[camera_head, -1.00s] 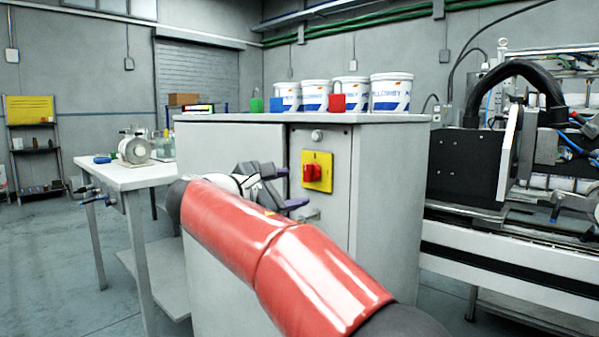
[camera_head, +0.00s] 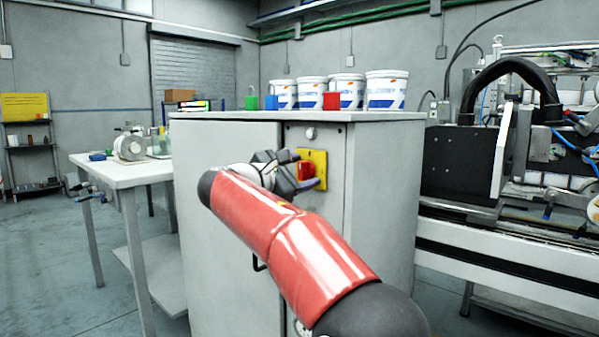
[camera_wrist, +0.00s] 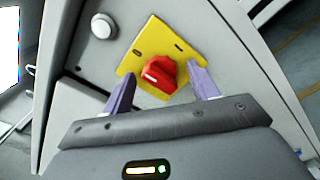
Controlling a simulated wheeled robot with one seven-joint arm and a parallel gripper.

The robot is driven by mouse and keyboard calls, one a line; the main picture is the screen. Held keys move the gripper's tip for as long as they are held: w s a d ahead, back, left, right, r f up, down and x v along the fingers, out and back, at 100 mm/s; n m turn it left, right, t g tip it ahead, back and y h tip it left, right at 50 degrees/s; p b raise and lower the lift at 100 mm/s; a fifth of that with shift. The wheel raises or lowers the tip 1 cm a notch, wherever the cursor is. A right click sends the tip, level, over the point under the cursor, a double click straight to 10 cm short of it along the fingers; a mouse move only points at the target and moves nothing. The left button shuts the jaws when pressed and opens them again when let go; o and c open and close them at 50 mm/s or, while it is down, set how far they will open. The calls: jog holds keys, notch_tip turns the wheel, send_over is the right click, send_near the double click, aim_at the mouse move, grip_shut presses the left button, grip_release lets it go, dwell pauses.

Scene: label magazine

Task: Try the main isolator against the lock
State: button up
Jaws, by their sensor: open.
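The main isolator is a red rotary handle (camera_head: 306,170) on a yellow plate (camera_head: 319,158) on the front of a grey cabinet. In the wrist view the red handle (camera_wrist: 160,74) sits tilted on the yellow plate (camera_wrist: 150,40), between and just beyond my fingertips. My gripper (camera_head: 300,170) is open around the handle's sides, with gaps showing on both sides in the wrist view (camera_wrist: 160,84). A red padlock (camera_head: 332,101), a blue one (camera_head: 271,102) and a green one (camera_head: 251,103) stand on the cabinet top. No lock is visible on the handle; my fingers partly cover it in the head view.
The grey cabinet (camera_head: 385,190) has a round white button (camera_wrist: 103,26) above the plate. Several white buckets (camera_head: 386,90) stand on its top. A white table (camera_head: 120,172) is at left, and a machine (camera_head: 500,165) is at right.

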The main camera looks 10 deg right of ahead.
jog(key=shift+c, duration=0.5)
jog(key=c, duration=0.9)
jog(key=shift+m, duration=1)
jog(key=o, duration=1)
jog(key=v, duration=0.8)
